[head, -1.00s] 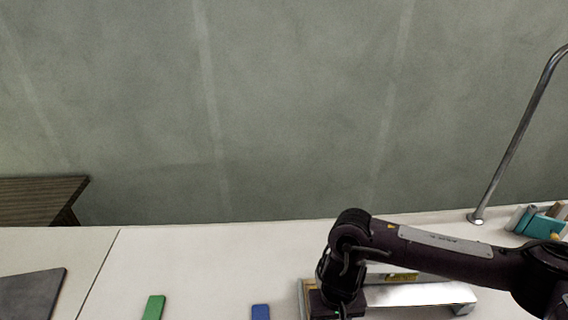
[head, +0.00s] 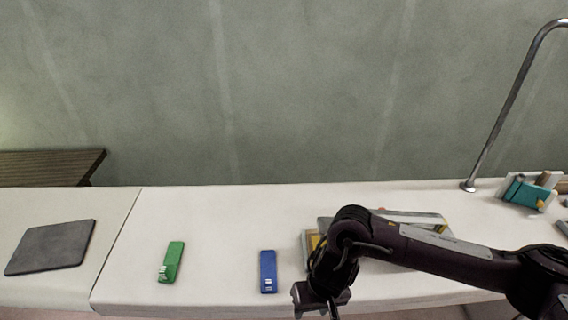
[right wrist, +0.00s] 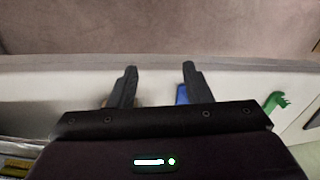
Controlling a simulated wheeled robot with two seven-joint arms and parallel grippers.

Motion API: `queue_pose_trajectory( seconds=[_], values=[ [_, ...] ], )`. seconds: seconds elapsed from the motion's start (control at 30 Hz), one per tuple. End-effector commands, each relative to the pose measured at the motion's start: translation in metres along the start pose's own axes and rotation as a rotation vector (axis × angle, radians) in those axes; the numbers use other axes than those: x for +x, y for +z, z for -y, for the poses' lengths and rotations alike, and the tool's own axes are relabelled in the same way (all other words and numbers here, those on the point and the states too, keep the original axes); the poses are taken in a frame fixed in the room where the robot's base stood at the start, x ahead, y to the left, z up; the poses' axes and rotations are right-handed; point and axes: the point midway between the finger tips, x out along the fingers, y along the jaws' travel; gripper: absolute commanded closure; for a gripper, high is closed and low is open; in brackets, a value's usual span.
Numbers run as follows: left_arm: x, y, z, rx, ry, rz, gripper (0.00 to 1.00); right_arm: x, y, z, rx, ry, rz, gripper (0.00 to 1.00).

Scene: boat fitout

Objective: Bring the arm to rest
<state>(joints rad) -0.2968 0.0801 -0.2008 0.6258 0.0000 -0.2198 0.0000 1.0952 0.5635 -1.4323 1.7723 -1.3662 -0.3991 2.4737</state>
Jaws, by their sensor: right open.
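My right arm reaches in from the right in the head view, over the white counter (head: 205,215). My right gripper (head: 322,304) hangs at the counter's front edge, to the right of the blue block (head: 268,272). In the right wrist view its two fingers (right wrist: 157,85) stand apart with nothing between them. The blue block (right wrist: 182,94) shows partly behind one finger there. My left gripper does not show in either view.
A green block (head: 171,262) and a dark grey mat (head: 51,248) lie on the left. A tray with grey and yellow pieces (head: 313,241) is partly hidden behind my arm. A metal rail (head: 505,110) and a teal item (head: 527,195) stand at the right.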

Motion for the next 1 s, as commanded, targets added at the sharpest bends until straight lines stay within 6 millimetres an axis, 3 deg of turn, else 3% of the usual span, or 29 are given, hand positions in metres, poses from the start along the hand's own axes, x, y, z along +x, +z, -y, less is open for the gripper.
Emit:
queue_pose_trajectory(
  seconds=[0.2, 0.37, 0.5, 0.6, 0.67, 0.77, 0.87, 1.0],
  values=[
    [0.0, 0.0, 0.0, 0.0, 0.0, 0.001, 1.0, 0.003, 0.005, 0.064, -0.161, -0.153, -0.095, 0.55],
    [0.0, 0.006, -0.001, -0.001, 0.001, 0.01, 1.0, -0.01, 0.005, 0.122, -0.279, -0.286, -0.228, 0.55],
    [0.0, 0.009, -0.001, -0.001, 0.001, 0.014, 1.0, -0.041, -0.003, 0.17, -0.347, -0.392, -0.419, 0.55],
    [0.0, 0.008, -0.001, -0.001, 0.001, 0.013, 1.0, -0.071, -0.016, 0.181, -0.34, -0.407, -0.57, 0.55],
    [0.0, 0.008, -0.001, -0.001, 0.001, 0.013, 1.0, -0.086, -0.025, 0.174, -0.313, -0.383, -0.641, 0.55],
    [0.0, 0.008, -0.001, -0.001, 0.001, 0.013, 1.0, -0.103, -0.035, 0.144, -0.246, -0.301, -0.712, 0.55],
    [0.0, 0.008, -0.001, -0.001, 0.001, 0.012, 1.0, -0.106, -0.034, 0.094, -0.166, -0.183, -0.71, 0.55],
    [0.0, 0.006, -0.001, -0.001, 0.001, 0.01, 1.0, -0.096, -0.009, 0.022, -0.081, -0.031, -0.616, 0.55]
  ],
)
